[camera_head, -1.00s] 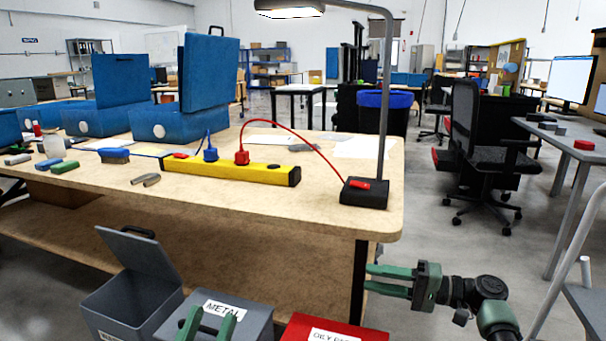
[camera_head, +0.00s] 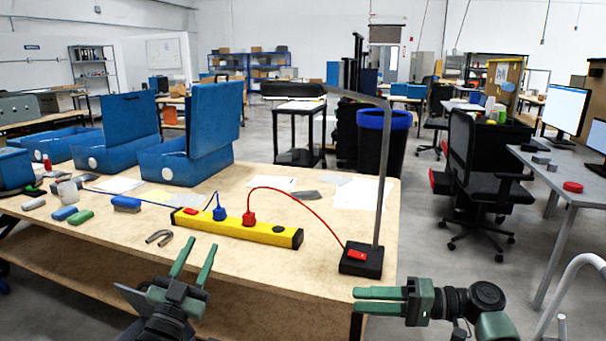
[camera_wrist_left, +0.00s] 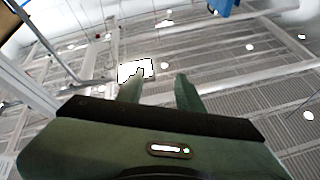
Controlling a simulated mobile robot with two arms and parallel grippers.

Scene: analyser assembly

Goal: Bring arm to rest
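My left gripper (camera_head: 193,260) is at the table's front edge in the head view, its two green fingers pointing up and apart with nothing between them. In the left wrist view its fingers (camera_wrist_left: 160,88) stand apart against the ceiling. My right gripper (camera_head: 378,300) is at the table's front right corner, its fingers pointing left. A narrow gap shows between those fingers, and nothing is held.
The wooden table (camera_head: 270,275) carries a yellow power strip (camera_head: 238,229) with blue and red plugs, a lamp base (camera_head: 361,260) with an upright pole, and open blue boxes (camera_head: 190,165). A black chair (camera_head: 478,160) and a grey desk (camera_head: 550,175) stand right. The floor between is clear.

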